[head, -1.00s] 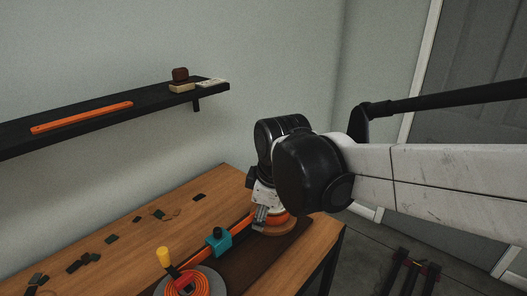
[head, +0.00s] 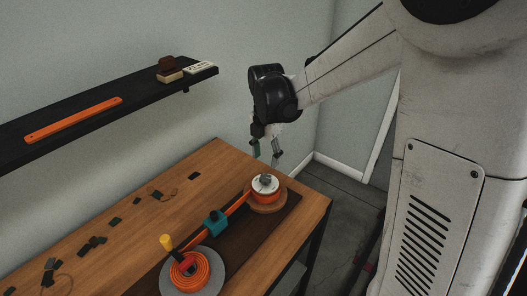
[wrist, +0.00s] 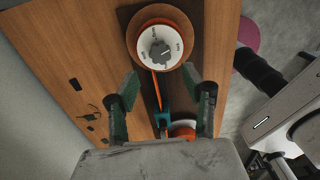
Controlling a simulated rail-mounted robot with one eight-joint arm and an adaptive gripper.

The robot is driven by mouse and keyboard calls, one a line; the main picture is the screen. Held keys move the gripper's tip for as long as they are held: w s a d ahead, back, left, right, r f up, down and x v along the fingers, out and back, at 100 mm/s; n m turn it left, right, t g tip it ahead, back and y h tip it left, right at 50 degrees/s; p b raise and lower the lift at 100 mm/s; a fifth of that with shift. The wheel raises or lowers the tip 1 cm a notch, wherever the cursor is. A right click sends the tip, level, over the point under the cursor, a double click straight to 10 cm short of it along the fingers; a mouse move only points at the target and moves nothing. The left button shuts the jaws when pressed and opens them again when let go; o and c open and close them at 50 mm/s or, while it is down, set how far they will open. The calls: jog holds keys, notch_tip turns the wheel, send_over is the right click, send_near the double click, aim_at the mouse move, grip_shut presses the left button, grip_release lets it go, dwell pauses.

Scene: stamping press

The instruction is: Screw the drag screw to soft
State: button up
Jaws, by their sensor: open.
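The drag screw is a grey knob (head: 265,178) on a white dial (head: 268,187) with an orange rim, on a round wooden base at the far end of the dark board. In the wrist view the knob (wrist: 160,52) sits in the middle of the lettered dial (wrist: 147,39); the lettering is too small to read surely. My gripper (head: 267,152) is raised above and behind the dial, apart from it. In the wrist view its two green-padded fingers (wrist: 160,85) are spread and empty, with the knob beyond the gap between them.
An orange strip (head: 236,205) runs from the dial through a teal block (head: 215,223) to an orange coil (head: 189,272) on a grey disc with a yellow-handled crank (head: 166,242). Small dark pieces (head: 97,241) lie on the table's left. A shelf (head: 75,124) hangs on the wall.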

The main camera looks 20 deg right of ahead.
aim_at(266, 178)
notch_tip(266, 178, down, 9)
jog(key=b, duration=0.4)
jog(key=shift+b, duration=0.4)
jog(key=shift+r, duration=0.1)
jog(key=c, duration=0.7)
jog(key=o, duration=0.8)
jog(key=shift+r, duration=0.1)
